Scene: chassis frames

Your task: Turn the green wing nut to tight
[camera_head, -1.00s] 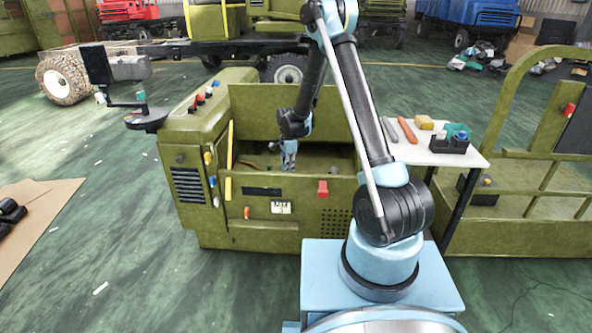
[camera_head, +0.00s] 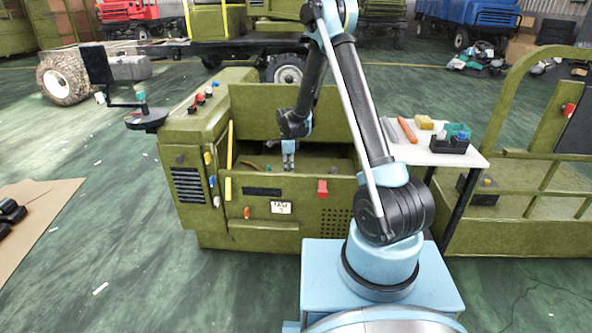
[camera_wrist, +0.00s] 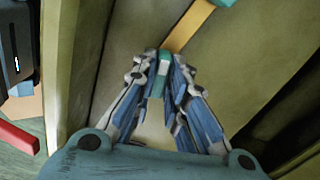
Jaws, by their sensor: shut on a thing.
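In the wrist view, the green wing nut (camera_wrist: 164,66) shows as a small teal-green piece between the tips of my gripper (camera_wrist: 163,82). The fingers are shut on it, and they hide its lower part. A yellow-orange strip (camera_wrist: 190,24) runs away from the nut toward the top, with another green bit at the top edge. In the head view, my gripper (camera_head: 289,165) reaches down into the open bay of the olive-green chassis box (camera_head: 265,225). The wing nut is too small to make out there.
The bay walls stand close around my gripper. A yellow bar (camera_head: 230,147) stands at the bay's left side. A white side table (camera_head: 440,157) with tools and a black bin (camera_head: 449,146) stands to the right. A round black tray (camera_head: 147,120) juts out at the left.

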